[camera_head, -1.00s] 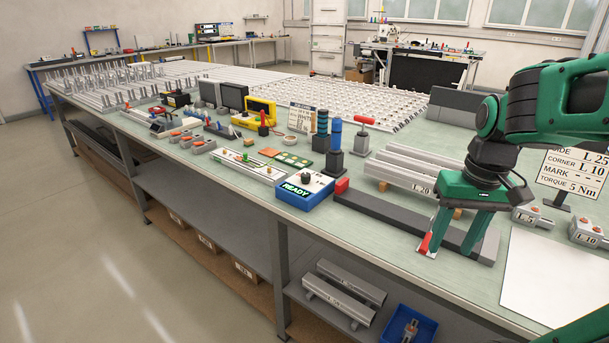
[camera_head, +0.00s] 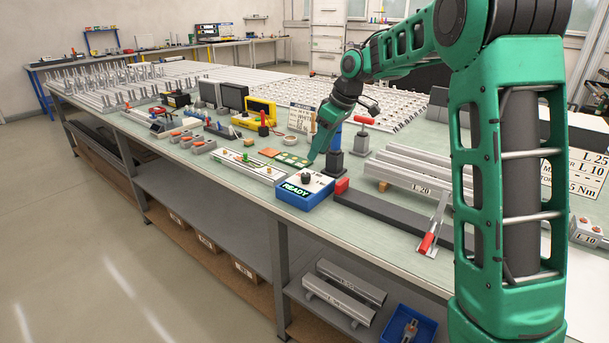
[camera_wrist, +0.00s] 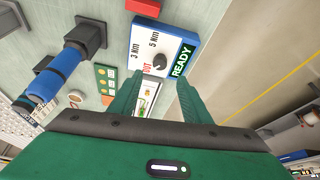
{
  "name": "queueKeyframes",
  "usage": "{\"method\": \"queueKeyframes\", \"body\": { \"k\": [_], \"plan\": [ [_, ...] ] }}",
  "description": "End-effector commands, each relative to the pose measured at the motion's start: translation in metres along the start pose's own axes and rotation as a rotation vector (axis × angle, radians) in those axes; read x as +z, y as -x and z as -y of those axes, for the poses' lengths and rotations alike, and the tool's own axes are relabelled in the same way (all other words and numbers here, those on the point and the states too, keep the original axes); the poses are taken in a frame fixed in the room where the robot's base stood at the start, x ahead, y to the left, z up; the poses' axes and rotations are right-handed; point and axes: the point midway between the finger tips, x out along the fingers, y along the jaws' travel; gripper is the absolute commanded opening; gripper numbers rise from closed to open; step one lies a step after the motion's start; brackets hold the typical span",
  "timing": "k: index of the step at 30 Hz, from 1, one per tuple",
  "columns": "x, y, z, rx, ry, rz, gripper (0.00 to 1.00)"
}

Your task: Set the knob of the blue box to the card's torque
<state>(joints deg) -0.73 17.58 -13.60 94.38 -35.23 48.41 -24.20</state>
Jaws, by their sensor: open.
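The blue box (camera_head: 304,193) stands on the bench with a lit READY display on its front. Its dark knob (camera_head: 306,177) sits on the white top; it also shows in the wrist view (camera_wrist: 160,60), near the labels 3 Nm and 5 Nm and a partly readable red one. I cannot tell the knob's setting for sure. The card (camera_head: 585,177) at the right is partly hidden by my arm; its bottom line shows 5 Nm. My gripper (camera_head: 320,158) is open and empty, above the back part of the box. In the wrist view the fingertips lie just short of the knob.
A blue-handled tool (camera_head: 335,137) in a dark stand is close behind my gripper. A red-handled T-shaped tool (camera_head: 363,121) stands right of it. A red block (camera_head: 342,186) and a long dark bar (camera_head: 390,212) lie right of the box.

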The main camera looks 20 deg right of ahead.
Motion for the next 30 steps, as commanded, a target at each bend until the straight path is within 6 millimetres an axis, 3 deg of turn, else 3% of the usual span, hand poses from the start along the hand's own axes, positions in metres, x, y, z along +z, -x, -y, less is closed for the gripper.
{"method": "queueKeyframes", "body": {
  "k": [18,30],
  "plan": [
    [0.0,-0.092,0.001,-0.001,-0.001,0.002,0.44],
    [0.0,-0.105,0.001,0.0,0.0,0.001,0.44]
  ]
}}
